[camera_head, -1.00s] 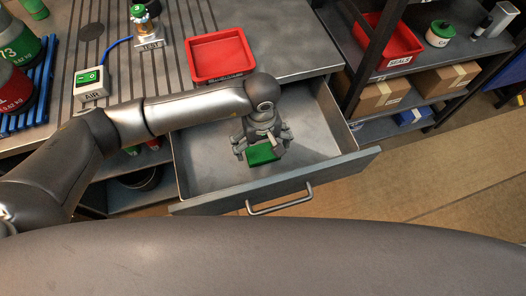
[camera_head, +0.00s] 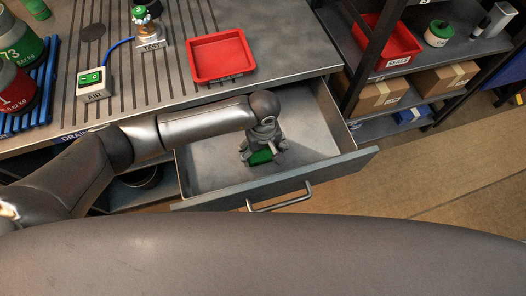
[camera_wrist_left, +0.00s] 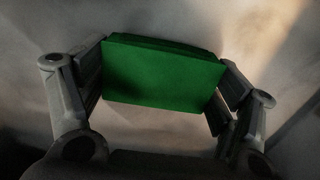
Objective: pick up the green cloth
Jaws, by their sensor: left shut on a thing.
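The green cloth (camera_head: 261,157) is a small folded rectangle inside the open metal drawer (camera_head: 215,182). My left gripper (camera_head: 262,156) reaches down into the drawer and is shut on the cloth. In the left wrist view the cloth (camera_wrist_left: 162,75) spans between the two fingers of my left gripper (camera_wrist_left: 160,88), with a finger pad at each short side. Whether the cloth touches the drawer floor I cannot tell. My right gripper is not in view.
The drawer's front wall with its handle (camera_head: 280,198) stands nearest me. A red tray (camera_head: 221,57) lies on the bench behind. An AIR switch box (camera_head: 94,84) stands at left. A shelf with cardboard boxes (camera_head: 381,93) is at right. The drawer's right part is empty.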

